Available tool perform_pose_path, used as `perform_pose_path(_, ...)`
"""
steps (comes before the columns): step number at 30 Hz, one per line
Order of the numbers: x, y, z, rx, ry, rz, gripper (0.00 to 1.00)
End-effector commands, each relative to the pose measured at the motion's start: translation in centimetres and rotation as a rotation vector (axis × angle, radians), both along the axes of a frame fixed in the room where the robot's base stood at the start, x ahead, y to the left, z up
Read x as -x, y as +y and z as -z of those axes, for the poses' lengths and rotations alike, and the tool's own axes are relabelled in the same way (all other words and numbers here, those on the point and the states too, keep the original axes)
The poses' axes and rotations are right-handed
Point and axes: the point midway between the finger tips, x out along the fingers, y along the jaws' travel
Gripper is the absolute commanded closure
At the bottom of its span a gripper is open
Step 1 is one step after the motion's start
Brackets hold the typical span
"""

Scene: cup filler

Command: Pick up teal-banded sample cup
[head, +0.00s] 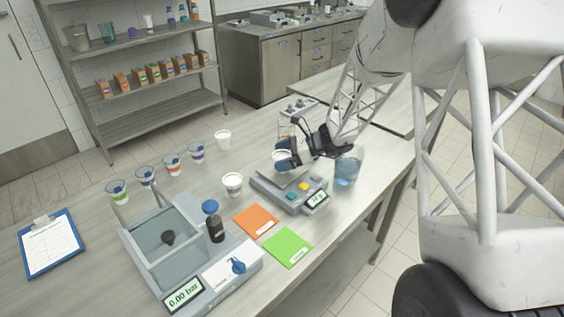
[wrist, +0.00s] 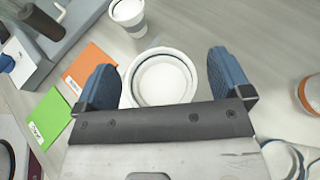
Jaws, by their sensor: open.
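A white cup (head: 281,156) is at the grey scale (head: 265,186) in the head view, partly hidden by my gripper (head: 293,153). The wrist view shows the cup (wrist: 163,80) from above, with its round mouth between the two blue fingers of my gripper (wrist: 163,64). The fingers are apart, one on each side, with a visible gap to the rim. The gripper is open and holds nothing. The colour of this cup's band is hidden, so I cannot tell if it is teal. I cannot clearly see whether the cup rests on the scale's plate.
Another white cup (head: 233,184) stands left of the scale. A jar of blue liquid (head: 347,168) is close right of my gripper. Orange (head: 256,221) and green (head: 288,246) cards lie in front. A dark bottle (head: 214,224) stands by the filler (head: 225,272).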

Motion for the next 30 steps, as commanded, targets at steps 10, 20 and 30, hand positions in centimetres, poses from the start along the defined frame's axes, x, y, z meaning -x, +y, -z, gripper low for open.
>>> perform_pose_path(10,0.0,0.0,0.0,0.000,0.000,0.000,0.50)
perform_pose_path(20,0.0,0.0,-0.1,0.000,0.000,0.000,0.58)
perform_pose_path(30,0.0,0.0,-2.0,0.000,-0.002,0.000,0.58)
